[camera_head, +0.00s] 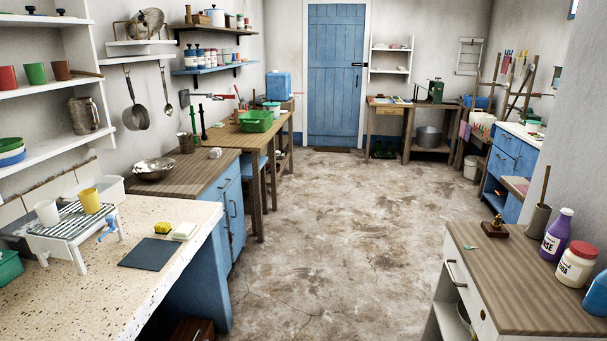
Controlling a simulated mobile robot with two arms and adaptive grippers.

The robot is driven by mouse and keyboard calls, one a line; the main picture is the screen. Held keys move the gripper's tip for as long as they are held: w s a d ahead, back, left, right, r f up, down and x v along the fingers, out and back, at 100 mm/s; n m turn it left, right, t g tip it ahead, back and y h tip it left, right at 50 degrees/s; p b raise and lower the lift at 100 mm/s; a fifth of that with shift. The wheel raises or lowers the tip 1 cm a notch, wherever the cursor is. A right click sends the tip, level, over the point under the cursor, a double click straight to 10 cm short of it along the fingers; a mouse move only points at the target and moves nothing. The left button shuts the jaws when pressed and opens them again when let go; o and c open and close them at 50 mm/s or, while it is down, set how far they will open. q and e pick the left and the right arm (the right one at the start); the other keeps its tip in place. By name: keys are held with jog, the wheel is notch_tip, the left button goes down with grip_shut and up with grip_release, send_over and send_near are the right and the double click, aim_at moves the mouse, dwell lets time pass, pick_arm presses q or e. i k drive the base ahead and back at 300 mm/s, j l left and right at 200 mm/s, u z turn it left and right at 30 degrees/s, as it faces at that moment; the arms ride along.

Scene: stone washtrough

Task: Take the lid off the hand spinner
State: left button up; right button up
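I cannot pick out the hand spinner or its lid with certainty. At the back left, a blue box-like container (279,85) stands near the door. A small teal-and-white round container (271,107) sits in front of it on the wooden bench, and may have a lid. A grey metal pot (429,137) stands on the low shelf of the back table. Neither of my grippers is in view.
The speckled stone counter (160,240) fills the near left, with a white draining rack (75,230) on it. A wooden-topped cabinet (530,280) with bottles stands near right. The concrete floor (335,220) between them is clear up to the blue door (336,76).

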aim_at(276, 109)
jog(key=i+l, duration=0.1)
jog(key=i, duration=7)
jog(key=j+u, duration=0.05)
jog(key=j, duration=0.15)
